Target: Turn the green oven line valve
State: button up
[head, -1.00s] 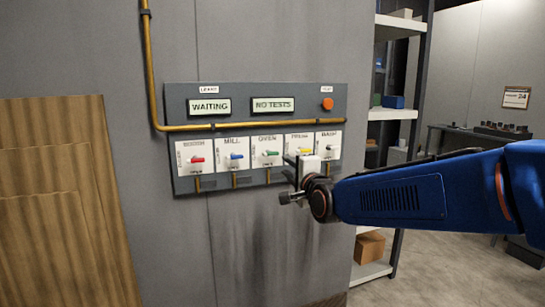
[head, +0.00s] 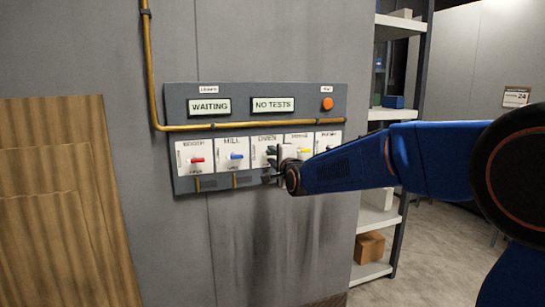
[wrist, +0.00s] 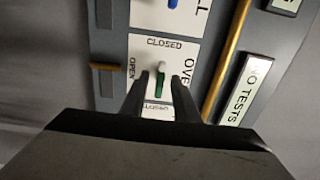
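The green oven valve lever (wrist: 159,88) sits on its white OVEN plate (wrist: 146,45) in the wrist view. Its white end points toward the word CLOSED; the word OPEN is at the left side of the plate. My gripper (wrist: 158,92) is open, with one finger on each side of the green lever. Small gaps show between the fingers and the lever. In the head view my gripper (head: 273,163) is in front of the OVEN plate (head: 262,146) and hides most of the lever.
The red valve (head: 196,160) and blue valve (head: 235,156) are left of the oven valve; the yellow valve (head: 305,150) is close on its right. A brass pipe (head: 240,125) crosses above them. Displays read WAITING (head: 209,107) and NO TESTS (head: 273,105). A shelf (head: 392,115) stands at right.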

jog(key=shift+w+a, duration=0.1)
jog(key=shift+w, duration=0.1)
grip_shut()
jog(key=shift+n, duration=0.3)
jog(key=n, duration=1.7)
jog(key=shift+f, duration=0.1)
jog(key=shift+n, duration=0.3)
